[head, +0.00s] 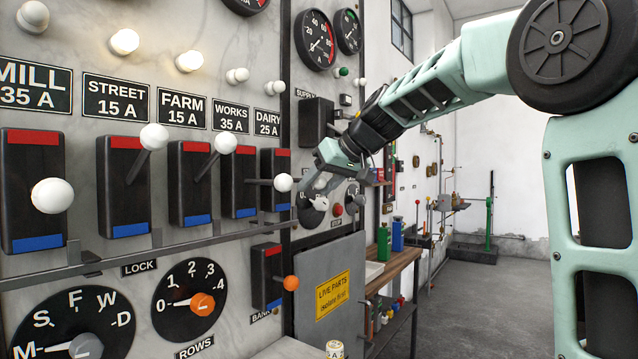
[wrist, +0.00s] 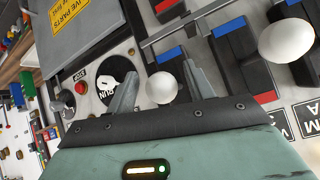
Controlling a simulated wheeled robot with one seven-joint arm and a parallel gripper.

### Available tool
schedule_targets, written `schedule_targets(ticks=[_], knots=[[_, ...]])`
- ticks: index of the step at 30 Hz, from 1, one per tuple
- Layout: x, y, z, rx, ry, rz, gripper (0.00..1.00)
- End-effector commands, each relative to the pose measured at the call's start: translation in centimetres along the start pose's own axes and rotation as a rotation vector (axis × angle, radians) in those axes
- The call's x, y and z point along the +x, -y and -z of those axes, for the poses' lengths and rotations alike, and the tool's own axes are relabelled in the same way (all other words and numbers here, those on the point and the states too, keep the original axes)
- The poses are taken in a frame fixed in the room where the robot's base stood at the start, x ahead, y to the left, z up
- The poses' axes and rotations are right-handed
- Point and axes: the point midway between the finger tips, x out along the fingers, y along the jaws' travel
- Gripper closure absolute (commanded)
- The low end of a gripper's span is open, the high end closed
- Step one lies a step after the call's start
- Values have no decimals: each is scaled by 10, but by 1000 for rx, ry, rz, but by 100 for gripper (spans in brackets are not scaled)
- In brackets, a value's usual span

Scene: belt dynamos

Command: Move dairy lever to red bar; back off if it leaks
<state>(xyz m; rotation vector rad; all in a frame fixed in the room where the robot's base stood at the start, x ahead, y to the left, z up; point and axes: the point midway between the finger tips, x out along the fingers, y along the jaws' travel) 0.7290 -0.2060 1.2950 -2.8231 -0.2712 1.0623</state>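The dairy switch (head: 277,164) is a dark plate under the DAIRY 25 A label, with a red bar (head: 282,152) at the top and a blue bar below. In the wrist view a white lever knob (wrist: 162,87), apparently the dairy lever's, lies between my fingertips. My gripper (head: 313,188) is open near the dairy switch, with a narrow gap seen on each side of the knob in the wrist view. I cannot tell if the fingers touch it. In the head view the dairy knob is not clearly visible, and the WORKS knob (head: 283,182) overlaps the dairy plate.
The FARM knob (head: 226,143) and STREET knob (head: 154,137) stand raised toward red; the MILL knob (head: 52,195) sticks out mid-plate. A grey lock rail (head: 190,244) runs under the switches. An orange-knobbed bank lever (head: 290,283) is below. The RUN dial (wrist: 108,80) is close to my fingers.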

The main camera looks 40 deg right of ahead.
Motion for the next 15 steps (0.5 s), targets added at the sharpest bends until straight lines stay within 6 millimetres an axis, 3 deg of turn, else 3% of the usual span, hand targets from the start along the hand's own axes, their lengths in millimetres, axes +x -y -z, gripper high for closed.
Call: schedule_targets(ticks=[9, 15], knots=[[-5, 1, 2, -1, -7, 0, 48], [-35, 0, 2, -1, -11, -1, 48]])
